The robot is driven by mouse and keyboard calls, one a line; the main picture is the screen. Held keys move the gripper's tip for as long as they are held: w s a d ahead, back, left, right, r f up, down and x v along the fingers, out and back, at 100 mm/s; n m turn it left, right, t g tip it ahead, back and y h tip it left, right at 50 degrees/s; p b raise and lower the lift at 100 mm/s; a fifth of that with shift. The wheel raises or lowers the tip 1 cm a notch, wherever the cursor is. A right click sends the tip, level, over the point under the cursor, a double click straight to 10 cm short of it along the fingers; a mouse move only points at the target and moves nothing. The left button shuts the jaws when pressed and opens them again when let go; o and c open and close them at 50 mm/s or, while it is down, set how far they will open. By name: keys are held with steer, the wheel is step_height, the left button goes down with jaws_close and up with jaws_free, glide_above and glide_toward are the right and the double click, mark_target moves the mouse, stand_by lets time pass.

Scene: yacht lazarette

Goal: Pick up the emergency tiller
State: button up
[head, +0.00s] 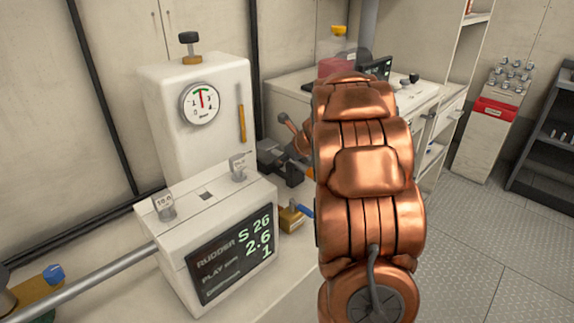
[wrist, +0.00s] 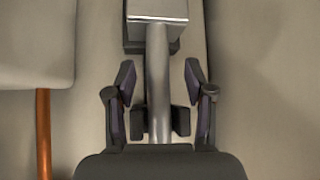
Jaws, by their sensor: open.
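A grey metal bar that looks like the emergency tiller (wrist: 158,98) runs up the middle of the wrist view, with a squared pale metal block (wrist: 156,12) at its upper end. My gripper (wrist: 159,74) is open, with one dark finger on each side of the bar and a visible gap on both sides. A dark piece (wrist: 181,122) shows on either side of the bar, lower between the fingers. The bar's lower end is hidden by my gripper's body. In the head view my copper arm hides the gripper, and I cannot make out the tiller surely there.
A white box with a rudder display (head: 232,252) stands on the bench, before a taller white cabinet with a gauge (head: 201,103). A small brass padlock-like item (head: 291,219) lies beside the box. A red container (head: 336,66) stands behind. The floor (head: 475,225) at right is clear.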

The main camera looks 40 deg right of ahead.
steer(key=shift+x, duration=1.05)
steer(key=shift+a, duration=0.1)
steer(key=shift+c, duration=0.3)
jaws_close()
steer(key=shift+r, duration=0.1)
